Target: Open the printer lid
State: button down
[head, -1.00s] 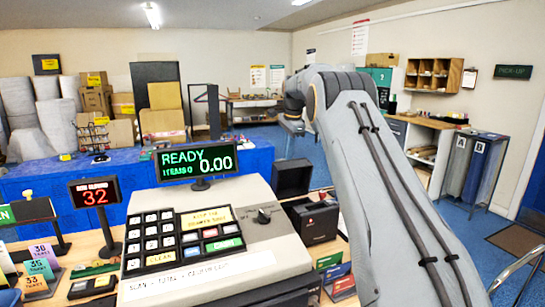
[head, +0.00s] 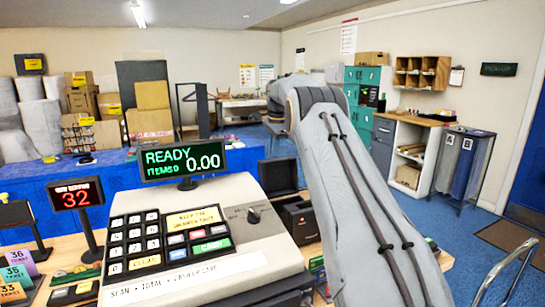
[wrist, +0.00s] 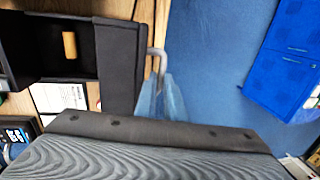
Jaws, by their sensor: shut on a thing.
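The black printer (head: 300,217) stands on the counter right of the cash register, partly hidden by my arm. A dark panel that looks like its raised lid (head: 278,176) stands up behind it. In the wrist view the printer's open bay (wrist: 32,45) shows at left with a tan roll inside. The dark lid (wrist: 120,68) lies beside the bay, with a grey loop handle (wrist: 157,54) on its edge. My gripper (wrist: 161,98) is shut on this handle. In the head view, I cannot make out the fingertips.
The cash register (head: 200,240) with its keypad fills the front left. A blue-covered table (head: 100,178) stands behind. Blue floor is clear right of the handle in the wrist view. A wooden-topped cabinet (head: 405,150) and bins (head: 462,165) stand at right.

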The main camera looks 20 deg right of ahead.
jog(key=shift+w+d+r, duration=0.1)
jog(key=shift+w+r, duration=0.25)
jog(key=shift+r, duration=0.4)
jog(key=c, duration=1.8)
grip_release()
jog(key=shift+c, duration=0.2)
jog(key=shift+s+f, duration=0.15)
jog(key=shift+f, duration=0.4)
jog(key=shift+s+f, duration=0.1)
jog(key=shift+f, duration=0.15)
notch_tip(320, 180, up, 9)
jog(key=s+b, duration=0.1)
jog(key=b, duration=0.1)
jog(key=shift+s+f, duration=0.1)
